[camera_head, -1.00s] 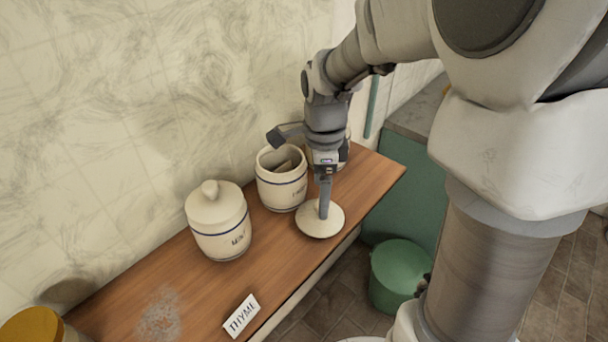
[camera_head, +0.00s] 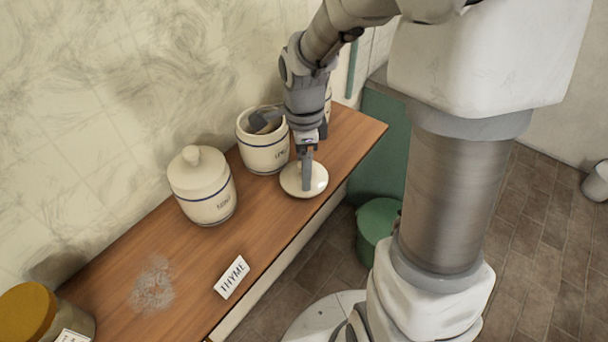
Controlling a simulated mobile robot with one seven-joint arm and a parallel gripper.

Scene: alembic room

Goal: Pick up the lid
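The lid (camera_head: 317,184) is a round cream disc lying on the wooden shelf, in front of an open cream jar (camera_head: 264,154) with a blue band. My gripper (camera_head: 307,182) points straight down over the lid, its fingers reaching the lid's middle. The fingers hide the lid's knob, so I cannot tell whether they are closed around it. The lid appears to rest on the wood. Something grey stands in the open jar's mouth.
A lidded cream jar (camera_head: 203,189) stands left of the open one. A THYME card (camera_head: 231,277) lies at the shelf's front edge. A yellow-lidded jar (camera_head: 32,312) is at the lower left. A green bin (camera_head: 374,224) stands on the floor. The shelf (camera_head: 190,258) has clear room front left.

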